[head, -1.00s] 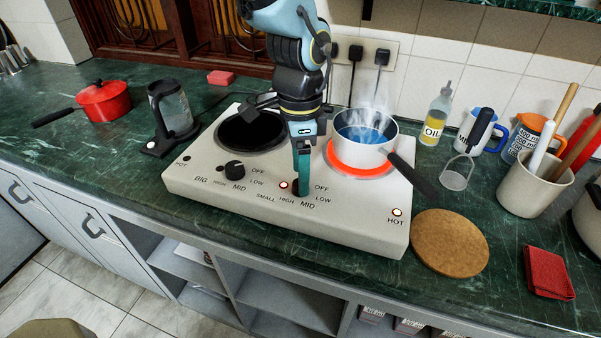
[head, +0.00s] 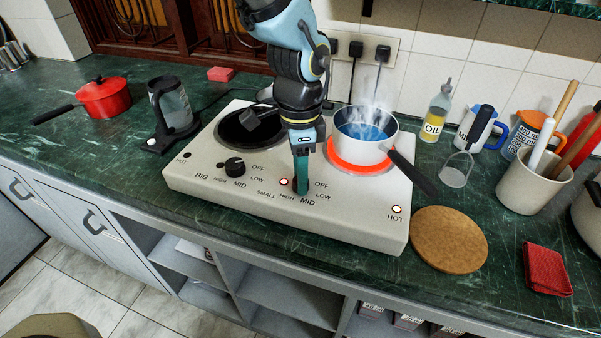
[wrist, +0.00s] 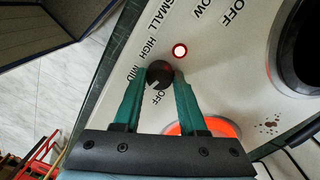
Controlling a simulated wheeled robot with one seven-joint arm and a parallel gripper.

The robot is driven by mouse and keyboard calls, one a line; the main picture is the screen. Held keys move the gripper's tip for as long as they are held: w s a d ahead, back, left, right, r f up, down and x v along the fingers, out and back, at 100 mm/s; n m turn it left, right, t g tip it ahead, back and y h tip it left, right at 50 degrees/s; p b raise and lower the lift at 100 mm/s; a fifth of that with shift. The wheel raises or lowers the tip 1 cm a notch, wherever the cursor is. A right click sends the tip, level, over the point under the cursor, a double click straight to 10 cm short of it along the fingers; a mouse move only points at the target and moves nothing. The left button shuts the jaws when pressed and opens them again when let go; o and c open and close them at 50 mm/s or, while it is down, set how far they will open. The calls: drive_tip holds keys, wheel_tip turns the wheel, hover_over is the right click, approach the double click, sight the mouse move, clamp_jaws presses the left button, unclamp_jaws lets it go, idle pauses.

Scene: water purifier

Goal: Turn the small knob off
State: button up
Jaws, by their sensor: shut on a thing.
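The small knob (wrist: 160,73) is a round black dial on the front of the white two-burner stove (head: 350,222). My gripper (head: 301,188) points down at it, and the green fingers hide most of it in the head view. In the wrist view my gripper (wrist: 162,75) has one fingertip on each side of the knob, shut on it. A pale mark shows on the knob's lower edge; its exact setting is hard to tell. The red light (wrist: 180,50) beside the knob is lit. The right burner (head: 343,164) glows orange-red.
A steaming pot of water (head: 365,138) stands on the glowing burner, its dark handle reaching out to the right. The big knob (head: 235,166) is to the left, before the dark left burner. A round cork mat (head: 449,241) lies on the counter at right.

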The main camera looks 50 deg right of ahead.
clamp_jaws()
drive_tip(key=shift+n, duration=0.3)
drive_tip(key=n+b, duration=0.1)
drive_tip(key=n, duration=0.3)
drive_tip(key=n+b, duration=0.1)
drive_tip(key=n, duration=0.4)
drive_tip(key=shift+n+h, duration=0.3)
idle(0.4)
drive_tip(key=o, duration=0.9)
unclamp_jaws()
drive_tip(key=shift+r, duration=0.1)
